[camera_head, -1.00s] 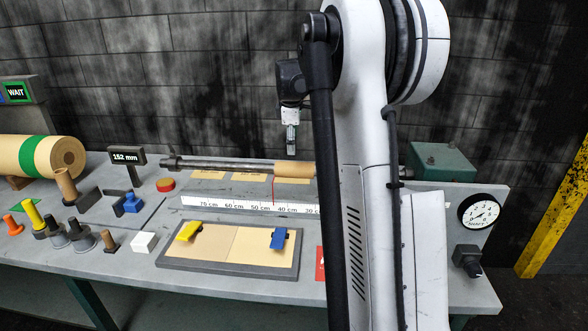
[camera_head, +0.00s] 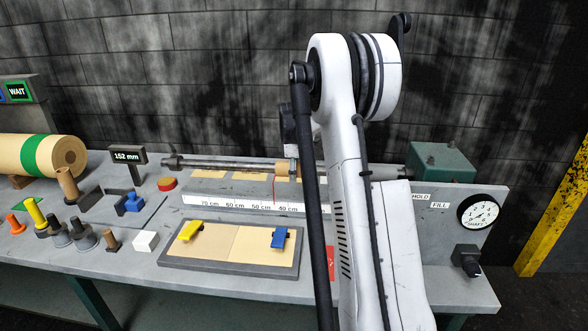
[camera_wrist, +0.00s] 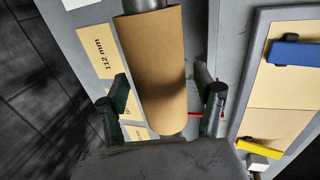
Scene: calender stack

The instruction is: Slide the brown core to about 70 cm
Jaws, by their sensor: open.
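The brown core (camera_head: 282,166) is a tan tube on the horizontal metal shaft (camera_head: 210,164). In the head view my arm and gripper partly hide it. A thin red pointer (camera_head: 274,190) near its left end stands between the 50 cm and 40 cm marks of the white scale (camera_head: 245,205). In the wrist view the core (camera_wrist: 155,70) lies between the two dark fingers of my gripper (camera_wrist: 160,105), near the core's left end. The fingers are open, one on each side, with gaps visible beside the tube.
Tan cards (camera_wrist: 95,52) lie under the shaft, one marked 112 mm. A board with yellow (camera_head: 189,230) and blue (camera_head: 279,238) clips lies in front of the scale. A red button (camera_head: 166,184) and a 152 mm display (camera_head: 127,155) stand left. The shaft left of the core looks clear.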

